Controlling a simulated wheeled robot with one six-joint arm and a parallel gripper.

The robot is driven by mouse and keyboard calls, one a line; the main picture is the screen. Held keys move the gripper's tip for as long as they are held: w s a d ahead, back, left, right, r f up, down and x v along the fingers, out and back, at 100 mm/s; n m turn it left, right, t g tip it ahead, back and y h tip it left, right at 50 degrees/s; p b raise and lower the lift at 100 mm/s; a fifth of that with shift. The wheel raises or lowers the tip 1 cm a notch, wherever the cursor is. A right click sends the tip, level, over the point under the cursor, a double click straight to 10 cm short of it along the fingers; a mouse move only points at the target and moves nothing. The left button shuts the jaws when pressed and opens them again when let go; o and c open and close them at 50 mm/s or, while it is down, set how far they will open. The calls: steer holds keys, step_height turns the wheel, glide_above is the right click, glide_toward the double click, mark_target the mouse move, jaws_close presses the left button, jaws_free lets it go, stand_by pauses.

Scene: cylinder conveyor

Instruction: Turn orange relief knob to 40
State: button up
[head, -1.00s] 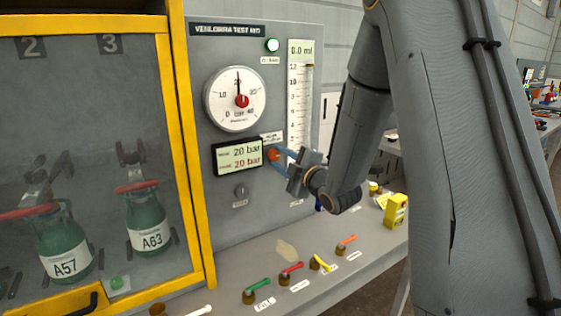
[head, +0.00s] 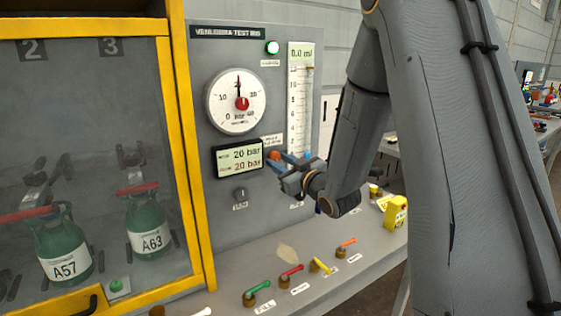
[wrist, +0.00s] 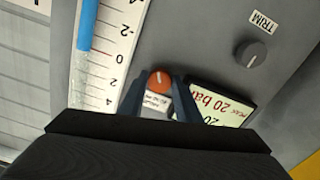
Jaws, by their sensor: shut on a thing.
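The orange relief knob (head: 274,155) is on the grey test rig panel, right of the display. In the wrist view the orange knob (wrist: 159,82) sits between the two blue fingertips of my gripper (wrist: 158,84), which is shut on it. In the head view my gripper (head: 279,158) reaches the knob from the right, and its fingers partly hide it. The pressure display (head: 239,157) reads 20 bar on both lines. The round gauge (head: 235,101) has its needle pointing straight up, near 20.
A small trim knob (wrist: 251,54) is left of my gripper in the head view, below the display. Several coloured levers line the bench (head: 235,301) below. A yellow-framed cabinet (head: 180,150) with green cylinders is at left.

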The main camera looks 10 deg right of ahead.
steer(key=m+p, duration=0.1)
steer(key=m, duration=0.4)
steer(key=shift+f+m, duration=0.1)
steer(key=shift+m, duration=0.2)
steer(key=shift+s, duration=0.1)
stand_by(0.3)
steer(key=o, duration=0.8)
steer(key=b+v, duration=0.1)
steer(key=v, duration=0.6)
steer(key=shift+s, duration=0.35)
